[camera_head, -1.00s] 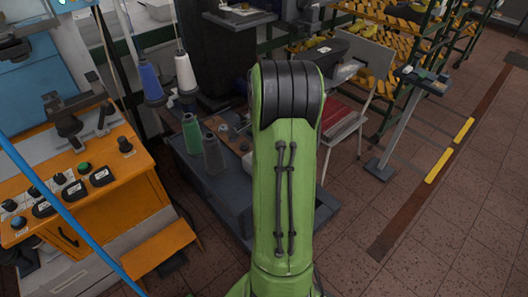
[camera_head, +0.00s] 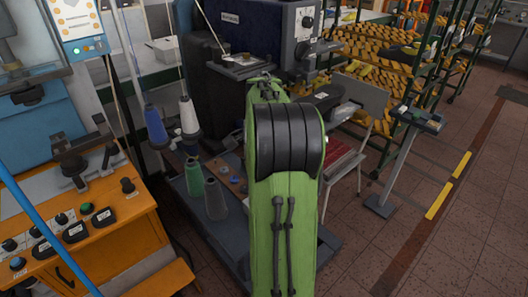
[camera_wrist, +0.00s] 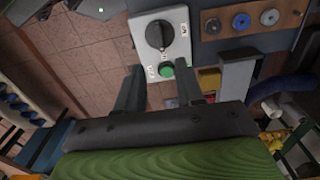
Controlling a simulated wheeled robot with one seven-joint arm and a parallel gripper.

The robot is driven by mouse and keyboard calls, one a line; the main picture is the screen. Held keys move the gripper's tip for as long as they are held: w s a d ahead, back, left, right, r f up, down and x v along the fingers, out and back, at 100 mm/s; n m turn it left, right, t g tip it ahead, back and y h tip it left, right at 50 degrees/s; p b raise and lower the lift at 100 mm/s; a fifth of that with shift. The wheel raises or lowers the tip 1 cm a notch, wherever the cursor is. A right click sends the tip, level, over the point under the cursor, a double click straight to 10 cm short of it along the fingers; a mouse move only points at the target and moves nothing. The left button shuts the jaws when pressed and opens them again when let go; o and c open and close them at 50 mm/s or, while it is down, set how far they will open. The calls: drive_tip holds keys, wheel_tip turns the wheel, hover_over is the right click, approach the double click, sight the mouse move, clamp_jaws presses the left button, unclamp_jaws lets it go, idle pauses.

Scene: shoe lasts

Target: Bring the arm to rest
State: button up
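My green arm (camera_head: 284,220) rises through the lower middle of the head view, with a black ribbed joint (camera_head: 289,140) and a green link (camera_head: 266,92) beyond it. My gripper is hidden in the head view. In the wrist view my gripper (camera_wrist: 159,68) shows two dark fingers standing apart with nothing held between them. Behind the fingertips is a light control box (camera_wrist: 160,38) with a black knob and a green button (camera_wrist: 167,69). I cannot tell whether the fingers touch it.
An orange machine cabinet (camera_head: 130,235) with knobs stands at left. Thread cones, blue (camera_head: 156,125) and white (camera_head: 188,115), stand left of the arm. A chair (camera_head: 358,100), a slim pedestal (camera_head: 395,165) and yellow racks (camera_head: 385,62) stand right. Tiled floor (camera_head: 480,240) is open at lower right.

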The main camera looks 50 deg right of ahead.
drive_tip(key=shift+r+p, duration=0.3)
drive_tip(key=shift+r, duration=1.65)
